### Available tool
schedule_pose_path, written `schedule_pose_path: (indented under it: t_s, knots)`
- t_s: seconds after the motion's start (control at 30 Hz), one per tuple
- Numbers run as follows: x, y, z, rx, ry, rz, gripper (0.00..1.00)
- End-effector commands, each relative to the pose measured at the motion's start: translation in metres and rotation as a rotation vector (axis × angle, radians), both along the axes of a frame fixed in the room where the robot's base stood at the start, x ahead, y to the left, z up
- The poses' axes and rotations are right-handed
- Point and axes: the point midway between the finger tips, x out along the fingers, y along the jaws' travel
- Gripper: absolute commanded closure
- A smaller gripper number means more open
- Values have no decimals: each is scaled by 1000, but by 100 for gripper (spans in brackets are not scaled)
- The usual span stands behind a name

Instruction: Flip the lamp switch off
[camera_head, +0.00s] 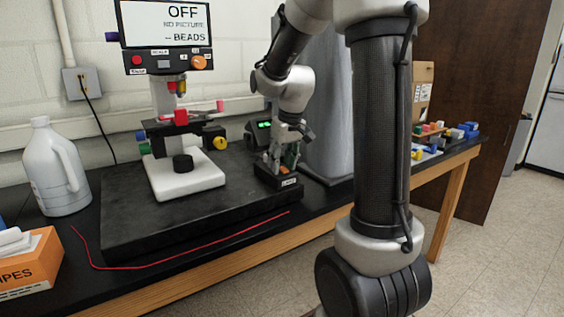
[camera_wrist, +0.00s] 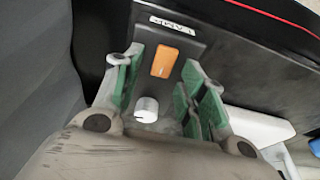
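The lamp control box (camera_head: 264,176) is black and stands on the dark slab beside the microscope; its front label looks like LAMP. In the wrist view its face (camera_wrist: 190,48) carries the label, an orange rocker switch (camera_wrist: 164,61) and a white knob (camera_wrist: 146,109). My gripper (camera_head: 283,156) is over the box, pointing down. In the wrist view its green-padded fingers (camera_wrist: 163,70) are spread, with the switch and knob between them and nothing held. I cannot tell whether a fingertip touches the box, or which way the rocker is tipped.
The microscope (camera_head: 183,178) stands left of the gripper, under a screen (camera_head: 165,23) reading OFF, no picture, beads. A green-lit display (camera_head: 264,124) is just behind the gripper. A grey cylinder (camera_head: 325,110) stands close on the right. A red cord (camera_head: 180,256) lies in front of the slab (camera_head: 150,235).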

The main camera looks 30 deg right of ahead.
Motion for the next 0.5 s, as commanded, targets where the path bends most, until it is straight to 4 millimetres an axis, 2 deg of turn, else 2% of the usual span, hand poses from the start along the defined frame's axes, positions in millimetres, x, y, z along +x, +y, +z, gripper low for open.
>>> schedule_pose_path:
  t_s: [0.17,0.27,0.5]
  knots:
    - [0,0,2,0,-1,0,59]
    - [-2,0,11,-1,-4,0,59]
    - [-14,-1,60,-1,-6,0,59]
